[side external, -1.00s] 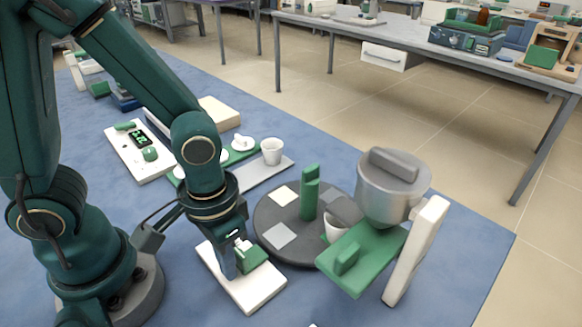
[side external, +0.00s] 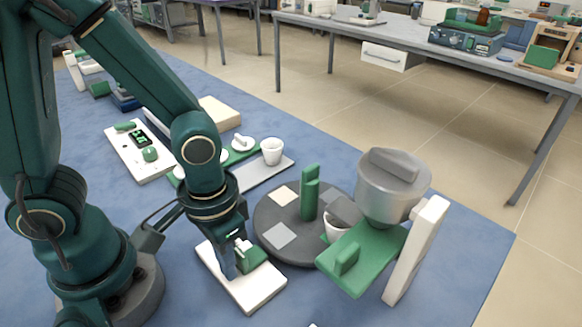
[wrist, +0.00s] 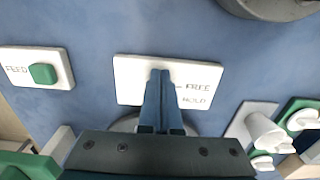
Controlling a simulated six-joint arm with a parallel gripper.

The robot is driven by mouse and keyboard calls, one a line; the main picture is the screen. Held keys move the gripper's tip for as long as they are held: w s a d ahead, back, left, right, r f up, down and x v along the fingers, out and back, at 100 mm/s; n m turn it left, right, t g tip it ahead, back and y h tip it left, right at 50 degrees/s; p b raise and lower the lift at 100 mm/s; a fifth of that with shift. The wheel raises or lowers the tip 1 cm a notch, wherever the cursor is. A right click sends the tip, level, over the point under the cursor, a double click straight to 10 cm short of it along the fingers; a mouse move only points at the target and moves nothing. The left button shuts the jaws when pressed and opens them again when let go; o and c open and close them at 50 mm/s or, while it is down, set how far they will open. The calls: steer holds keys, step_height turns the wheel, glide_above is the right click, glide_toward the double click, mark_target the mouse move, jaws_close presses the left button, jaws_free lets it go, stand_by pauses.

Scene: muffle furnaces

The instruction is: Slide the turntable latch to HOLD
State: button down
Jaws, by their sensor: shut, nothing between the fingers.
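The latch is a green block (side external: 253,258) on a white plate (side external: 252,296) on the blue mat. In the wrist view the plate (wrist: 130,78) carries the words FREE and HOLD on its right side. My gripper (side external: 232,272) is shut and empty, with its fingertips low over the plate, close beside the left side of the green block; I cannot tell if they touch. In the wrist view my closed fingers (wrist: 160,78) cover the middle of the plate and hide the latch. The dark round turntable (side external: 268,217) lies behind and right of the plate.
A green post (side external: 310,192) and a white cup (side external: 333,226) stand on the turntable. A grey hopper (side external: 393,190) on a green and white stand overhangs its right side. In the wrist view a plate marked FEED (wrist: 20,58) lies to the left. Another white cup (side external: 272,151) stands behind.

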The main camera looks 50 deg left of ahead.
mark_target(238, 266)
steer(key=shift+w, duration=0.1)
stand_by(0.3)
steer(key=shift+w, duration=1.2)
steer(key=shift+s, duration=0.45)
steer(key=shift+r, duration=3.5)
